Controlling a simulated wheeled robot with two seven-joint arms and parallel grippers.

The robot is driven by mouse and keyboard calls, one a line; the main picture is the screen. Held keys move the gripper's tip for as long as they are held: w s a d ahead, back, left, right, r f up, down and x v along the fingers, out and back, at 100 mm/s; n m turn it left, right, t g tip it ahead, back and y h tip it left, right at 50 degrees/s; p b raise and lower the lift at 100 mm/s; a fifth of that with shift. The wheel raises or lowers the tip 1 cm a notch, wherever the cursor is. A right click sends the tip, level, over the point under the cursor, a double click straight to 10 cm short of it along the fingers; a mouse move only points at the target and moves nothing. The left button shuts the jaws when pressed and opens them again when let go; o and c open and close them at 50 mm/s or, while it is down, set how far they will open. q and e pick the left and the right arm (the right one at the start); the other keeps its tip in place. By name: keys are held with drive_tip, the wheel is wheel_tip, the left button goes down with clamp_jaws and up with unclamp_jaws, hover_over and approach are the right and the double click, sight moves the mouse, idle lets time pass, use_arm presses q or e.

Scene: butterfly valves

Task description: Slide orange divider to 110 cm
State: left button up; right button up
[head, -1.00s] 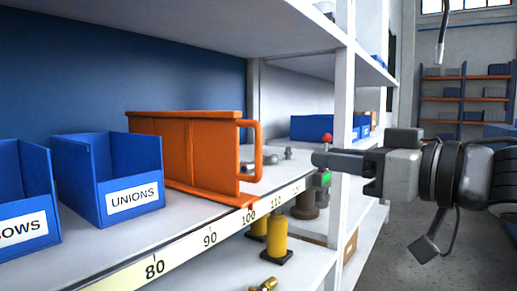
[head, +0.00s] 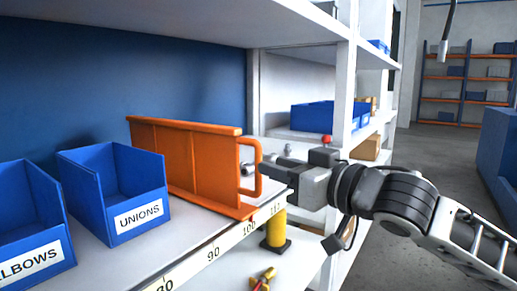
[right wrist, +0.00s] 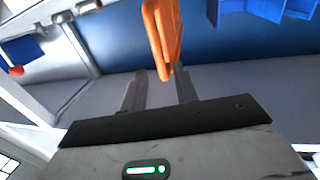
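The orange divider (head: 190,160) stands upright on the shelf, its foot at the front edge near the 100 mark of the scale strip (head: 213,252). Its loop handle (head: 258,172) faces the aisle. My right gripper (head: 262,170) is at the handle, partly hidden by it in the head view. In the right wrist view the two fingers (right wrist: 160,88) are apart, and the handle (right wrist: 160,35) reaches down toward the gap, close to the right finger. I cannot tell whether they touch. My left gripper is not in view.
Blue bins marked UNIONS (head: 115,190) and ELBOWS (head: 30,228) stand left of the divider. Small grey fittings (head: 288,150) lie to its right. A white shelf post (head: 345,95) stands right of the gripper. A yellow cylinder (head: 276,228) is on the shelf below.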

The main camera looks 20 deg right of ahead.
sight(258, 192)
drive_tip(key=p+x, duration=0.1)
drive_tip(key=x, duration=0.4)
drive_tip(key=shift+w+a, duration=0.15)
drive_tip(key=shift+w, duration=0.15)
